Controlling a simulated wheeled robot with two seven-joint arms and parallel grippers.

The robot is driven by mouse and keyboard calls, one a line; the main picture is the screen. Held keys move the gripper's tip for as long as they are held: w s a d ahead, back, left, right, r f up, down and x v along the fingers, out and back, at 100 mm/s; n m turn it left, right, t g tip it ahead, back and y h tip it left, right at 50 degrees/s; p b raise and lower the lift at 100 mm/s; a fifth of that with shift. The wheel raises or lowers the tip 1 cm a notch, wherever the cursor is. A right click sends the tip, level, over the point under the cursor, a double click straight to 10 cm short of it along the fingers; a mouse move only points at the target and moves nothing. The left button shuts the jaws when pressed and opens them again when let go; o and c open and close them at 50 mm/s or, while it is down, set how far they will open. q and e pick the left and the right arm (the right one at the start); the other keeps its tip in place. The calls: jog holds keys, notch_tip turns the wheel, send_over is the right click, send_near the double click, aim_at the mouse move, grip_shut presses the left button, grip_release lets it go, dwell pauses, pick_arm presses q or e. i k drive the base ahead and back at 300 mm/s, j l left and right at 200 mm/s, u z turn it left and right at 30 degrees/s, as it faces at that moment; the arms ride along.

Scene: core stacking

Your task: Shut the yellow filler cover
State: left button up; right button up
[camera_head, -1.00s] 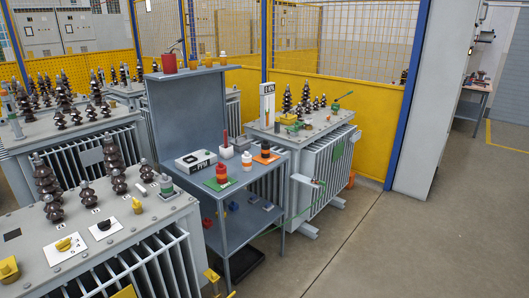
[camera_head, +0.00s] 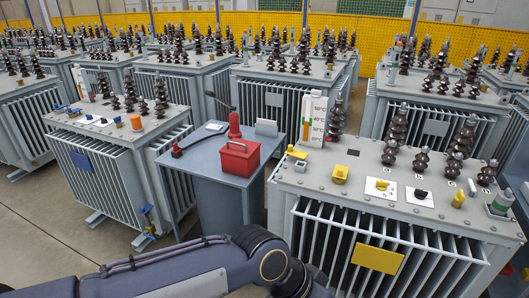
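Several yellow fittings stand on the grey transformer (camera_head: 410,222) at the right. A yellow cap-like fitting (camera_head: 340,173) sits near its front left corner. A low yellow fitting (camera_head: 296,153) is behind it, near the gauge. A yellow knob (camera_head: 382,185) is on a white plate, and a small yellow fitting (camera_head: 459,198) is farther right. I cannot tell which is the filler cover, or whether one is open. My arm crosses the bottom from the left, in front of this transformer. Neither of my grippers is in view.
A blue-grey table (camera_head: 205,160) with a red box (camera_head: 239,157) stands left of this transformer. Another transformer (camera_head: 125,160) stands farther left. More transformers fill the back, before a yellow fence (camera_head: 380,32). Tall brown insulators (camera_head: 396,134) rise from the near transformer. Open floor shows at lower left.

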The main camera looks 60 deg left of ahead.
aim_at(302, 154)
jog(key=j+u, duration=0.15)
jog(key=u, duration=1.5)
jog(key=i+z, duration=0.3)
jog(key=i, duration=0.4)
jog(key=i+j+z, duration=0.15)
jog(key=i+z, duration=0.2)
jog(key=i, duration=0.4)
